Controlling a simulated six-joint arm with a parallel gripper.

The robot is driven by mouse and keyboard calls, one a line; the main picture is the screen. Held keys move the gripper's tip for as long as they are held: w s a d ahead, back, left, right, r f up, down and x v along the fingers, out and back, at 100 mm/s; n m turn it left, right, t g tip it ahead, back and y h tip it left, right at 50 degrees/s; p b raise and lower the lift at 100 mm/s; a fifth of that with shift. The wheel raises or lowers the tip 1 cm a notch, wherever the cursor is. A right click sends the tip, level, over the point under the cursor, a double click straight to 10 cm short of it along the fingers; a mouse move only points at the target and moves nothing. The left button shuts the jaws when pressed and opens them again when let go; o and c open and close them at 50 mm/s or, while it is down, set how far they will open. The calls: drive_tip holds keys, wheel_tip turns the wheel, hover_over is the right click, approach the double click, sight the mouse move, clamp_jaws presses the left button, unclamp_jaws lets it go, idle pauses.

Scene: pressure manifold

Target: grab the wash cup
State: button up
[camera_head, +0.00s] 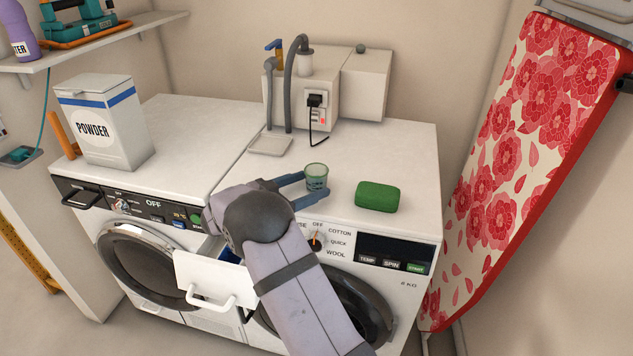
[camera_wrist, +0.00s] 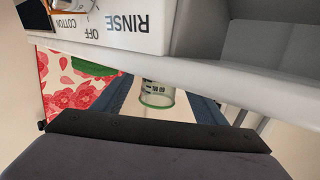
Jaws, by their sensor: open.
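The wash cup (camera_head: 316,178) is a small pale-green see-through cup with dark markings. It stands upright on top of the right-hand washing machine (camera_head: 410,150), near its front. My gripper (camera_head: 314,185) reaches in from the front left with its two blue fingers apart, one on each side of the cup. In the wrist view the cup (camera_wrist: 157,94) shows upside down between the open fingers (camera_wrist: 160,104). A gap shows between the cup and each finger there, so nothing is held.
A green block (camera_head: 377,196) lies right of the cup. A shallow tray (camera_head: 270,144) lies behind, below the wall unit's hoses (camera_head: 290,85). A pulled-out white drawer (camera_head: 212,278) is under my arm. A powder box (camera_head: 103,120) stands left, and an ironing board (camera_head: 535,130) leans right.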

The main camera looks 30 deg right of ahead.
sight(316, 173)
drive_tip(key=shift+p+x, duration=0.45)
drive_tip(key=shift+x, duration=3.15)
drive_tip(key=shift+w+r, duration=0.1)
drive_tip(key=shift+r, duration=0.1)
drive_tip(key=c, duration=1.1)
